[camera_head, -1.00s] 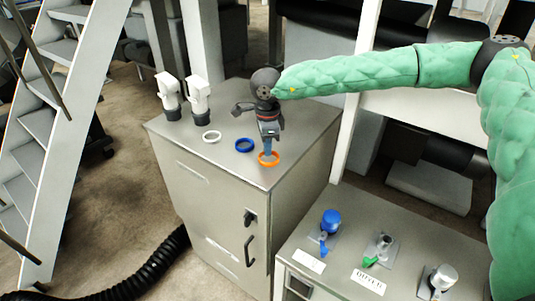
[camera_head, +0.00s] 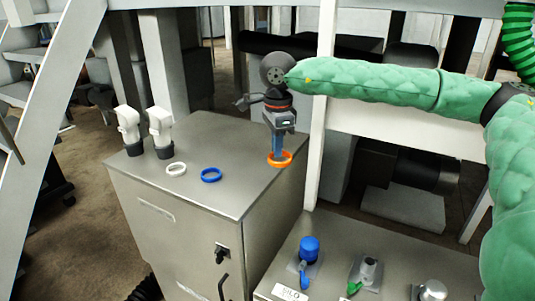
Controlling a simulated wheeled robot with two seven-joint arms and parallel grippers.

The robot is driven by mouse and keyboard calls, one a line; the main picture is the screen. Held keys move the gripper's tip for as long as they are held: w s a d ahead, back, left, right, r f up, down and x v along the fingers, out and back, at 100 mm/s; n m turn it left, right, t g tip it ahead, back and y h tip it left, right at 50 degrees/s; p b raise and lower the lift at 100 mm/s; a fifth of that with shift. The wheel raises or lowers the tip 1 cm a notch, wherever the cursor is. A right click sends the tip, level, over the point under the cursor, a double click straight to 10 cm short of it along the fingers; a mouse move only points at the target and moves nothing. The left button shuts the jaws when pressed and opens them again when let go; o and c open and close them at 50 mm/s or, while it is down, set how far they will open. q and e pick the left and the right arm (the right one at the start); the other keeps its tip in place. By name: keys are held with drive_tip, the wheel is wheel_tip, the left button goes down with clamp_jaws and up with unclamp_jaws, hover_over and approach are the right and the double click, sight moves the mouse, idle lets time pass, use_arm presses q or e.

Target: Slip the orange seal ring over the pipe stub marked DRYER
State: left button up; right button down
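The orange seal ring (camera_head: 286,161) hangs at the fingertips of my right gripper (camera_head: 278,153), which is shut on it. Ring and gripper are above the right edge of the grey cabinet top. The bare pipe stub (camera_head: 369,268) with a green lever (camera_head: 354,287) stands on the lower bench, right of and nearer than the ring; the earlier picture shows the DRYER label in front of it, now below the frame. My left gripper is not in view.
A white ring (camera_head: 176,169) and a blue ring (camera_head: 211,174) lie on the cabinet top (camera_head: 225,145) near two white fittings (camera_head: 129,127). A blue-capped stub (camera_head: 309,248) and a grey-capped stub (camera_head: 433,290) flank the bare stub. A white post (camera_head: 319,140) rises behind the cabinet's right side.

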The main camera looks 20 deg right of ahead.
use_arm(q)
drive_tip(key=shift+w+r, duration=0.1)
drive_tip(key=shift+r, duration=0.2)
use_arm(e)
drive_tip(key=shift+d+r, duration=0.1)
drive_tip(key=shift+s, duration=0.1)
